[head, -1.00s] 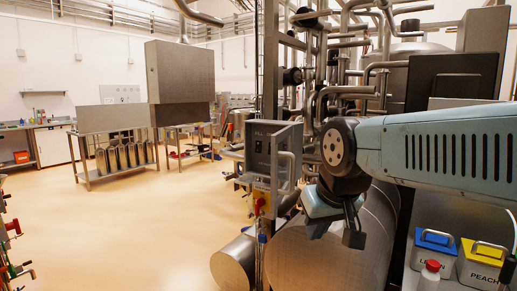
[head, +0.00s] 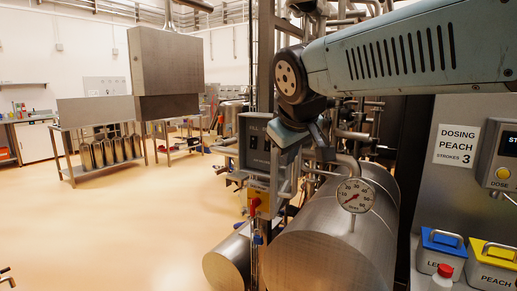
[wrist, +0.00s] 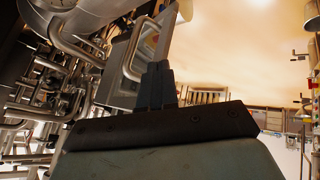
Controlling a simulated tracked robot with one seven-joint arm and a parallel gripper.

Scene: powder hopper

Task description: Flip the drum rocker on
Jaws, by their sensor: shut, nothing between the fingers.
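A grey control box (head: 257,145) with a partly hidden "FILL" label stands on a post in the head view. Dark switches (head: 259,143) show on its face; which one is the drum rocker, and its position, I cannot read.
A yellow plate with a red knob (head: 256,202) sits below the box. A large steel cylinder (head: 330,245) and a dial gauge (head: 355,195) are close on the right. Blue-lidded (head: 441,255) and yellow-lidded (head: 486,264) bins stand far right.

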